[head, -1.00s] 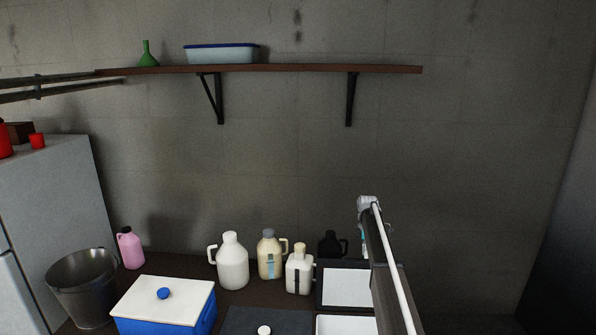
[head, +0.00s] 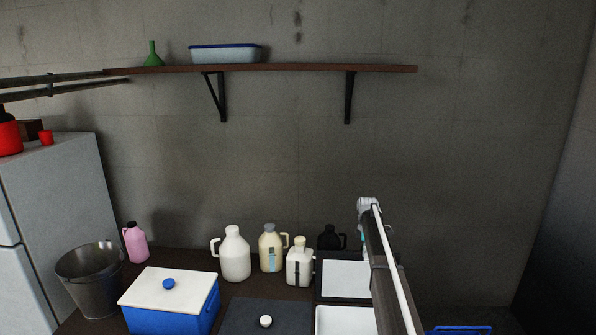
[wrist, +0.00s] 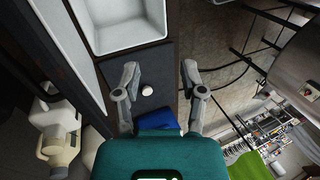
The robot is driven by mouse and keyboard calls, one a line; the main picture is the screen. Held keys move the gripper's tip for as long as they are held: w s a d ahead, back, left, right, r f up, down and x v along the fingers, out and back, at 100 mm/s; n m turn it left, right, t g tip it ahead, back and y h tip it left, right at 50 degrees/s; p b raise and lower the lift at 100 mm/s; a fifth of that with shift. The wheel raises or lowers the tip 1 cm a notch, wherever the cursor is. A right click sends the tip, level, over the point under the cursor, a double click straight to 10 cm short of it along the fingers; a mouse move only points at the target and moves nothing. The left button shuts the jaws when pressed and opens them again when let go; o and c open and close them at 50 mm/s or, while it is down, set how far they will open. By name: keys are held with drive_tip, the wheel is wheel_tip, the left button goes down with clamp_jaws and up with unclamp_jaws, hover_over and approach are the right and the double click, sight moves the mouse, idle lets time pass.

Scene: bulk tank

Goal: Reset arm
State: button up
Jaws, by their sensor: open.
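My gripper (wrist: 159,80) shows in the wrist view with its two grey fingers spread wide apart. It is open, and nothing is between the fingertips. A dark mat (wrist: 150,62) with a small white knob or cap (wrist: 147,90) lies beyond the fingers. In the head view my arm rises at the right of the counter. The gripper's fingers cannot be made out there.
A blue box with a white lid (head: 150,290), a metal bucket (head: 92,285) and several jugs, including a white one (head: 234,256), stand on the counter. A white tray (head: 347,320) lies near my arm. A shelf (head: 290,68) hangs above.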

drive_tip(key=s+a+f+m+t+b, duration=0.1)
drive_tip(key=s+a+f+m+b, duration=0.2)
drive_tip(key=s, duration=1.1)
drive_tip(key=s+a+f+m+t+b, duration=0.1)
drive_tip(key=s+a+f+m+b, duration=0.2)
drive_tip(key=s+m, duration=0.5)
drive_tip(key=s+a+f+m+t+b, duration=0.2)
drive_tip(key=s+f+m, duration=0.3)
drive_tip(key=s, duration=1.7)
drive_tip(key=shift+a+m+b, duration=0.3)
drive_tip(key=shift+a+b, duration=0.25)
drive_tip(key=shift+b, duration=0.25)
